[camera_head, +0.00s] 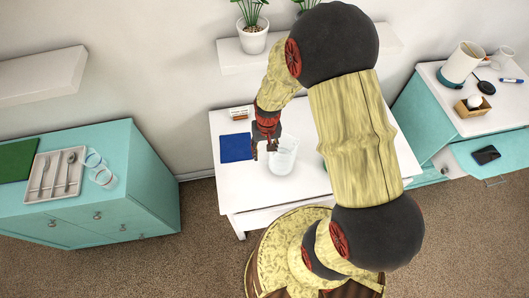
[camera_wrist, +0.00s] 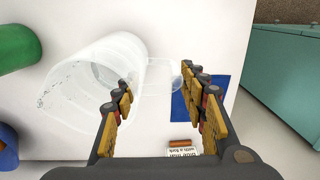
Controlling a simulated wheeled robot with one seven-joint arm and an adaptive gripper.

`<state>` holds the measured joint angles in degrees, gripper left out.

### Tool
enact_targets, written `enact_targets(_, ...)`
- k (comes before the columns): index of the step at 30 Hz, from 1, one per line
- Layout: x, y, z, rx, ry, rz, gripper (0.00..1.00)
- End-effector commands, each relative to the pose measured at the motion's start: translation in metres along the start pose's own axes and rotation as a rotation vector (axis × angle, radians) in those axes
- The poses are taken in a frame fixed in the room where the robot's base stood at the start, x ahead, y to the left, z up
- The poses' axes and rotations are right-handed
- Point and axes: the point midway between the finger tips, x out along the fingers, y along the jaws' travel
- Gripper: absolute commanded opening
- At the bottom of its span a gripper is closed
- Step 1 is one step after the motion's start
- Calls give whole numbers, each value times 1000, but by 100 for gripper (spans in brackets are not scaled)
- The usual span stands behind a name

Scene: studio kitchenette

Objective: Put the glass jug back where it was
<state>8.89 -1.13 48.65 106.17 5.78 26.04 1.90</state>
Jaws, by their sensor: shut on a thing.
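The clear glass jug (camera_head: 284,160) is over the white table (camera_head: 232,190), just right of my gripper (camera_head: 267,146). In the wrist view the jug (camera_wrist: 112,72) fills the left-middle, its handle (camera_wrist: 176,78) toward the right. My gripper (camera_wrist: 160,88) is shut on the jug, with its fingers around the handle side. I cannot tell whether the jug's base touches the table. My arm hides much of the table's right part.
A blue mat (camera_head: 236,148) lies left of the jug. A small labelled box (camera_head: 239,113) is behind it. A green cylinder (camera_wrist: 14,47) and a blue object (camera_wrist: 6,150) stand at the wrist view's left edge. A potted plant (camera_head: 253,38) sits on the shelf above.

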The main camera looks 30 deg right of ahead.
Motion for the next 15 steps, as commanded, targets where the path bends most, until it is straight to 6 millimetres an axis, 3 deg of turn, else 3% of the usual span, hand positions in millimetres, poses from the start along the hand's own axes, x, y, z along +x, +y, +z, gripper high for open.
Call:
enact_targets(3,12,0,-1,0,3,0,0)
enact_targets(15,15,1,-1,0,3,0,0)
